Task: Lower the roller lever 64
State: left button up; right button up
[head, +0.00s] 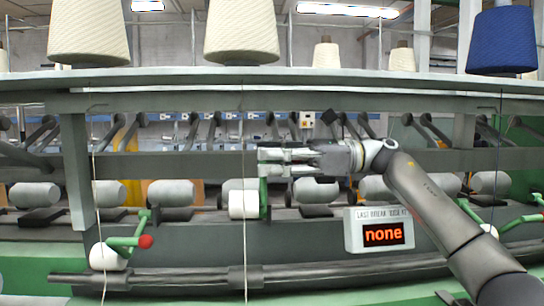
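My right gripper (275,161) reaches in from the right at the middle of the head view, its fingers pointing left. Its fingertips are at the top of a green roller lever (264,197), which stands nearly upright with a white roller (242,205) at its left. I cannot tell whether the fingers touch or grip the lever, and no red knob shows on it. Another green lever (126,241) at lower left has a red knob (145,241) and a white roller (103,258). No number 64 is readable on any lever. My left gripper is not in view.
A display box (380,231) reading "none" hangs below my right arm. A long dark bar (190,281) runs along the front. Cream cones (242,32) and a blue cone (502,40) stand on the upper shelf (330,76). A third lever (515,222) is at far right.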

aim_at(264, 200)
jog(key=shift+c, duration=0.2)
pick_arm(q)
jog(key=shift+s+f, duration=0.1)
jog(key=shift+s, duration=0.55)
pick_arm(e)
grip_shut()
jog(key=shift+s+f+b, duration=0.15)
jog(key=shift+f+b, duration=0.05)
jog(key=shift+b, duration=0.25)
pick_arm(q)
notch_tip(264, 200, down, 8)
jog(key=b, duration=0.7)
pick_arm(e)
jog(key=s+f+n, duration=0.4)
jog(key=shift+s, duration=0.1)
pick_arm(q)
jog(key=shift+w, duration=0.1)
pick_arm(e)
jog(key=shift+r, duration=0.1)
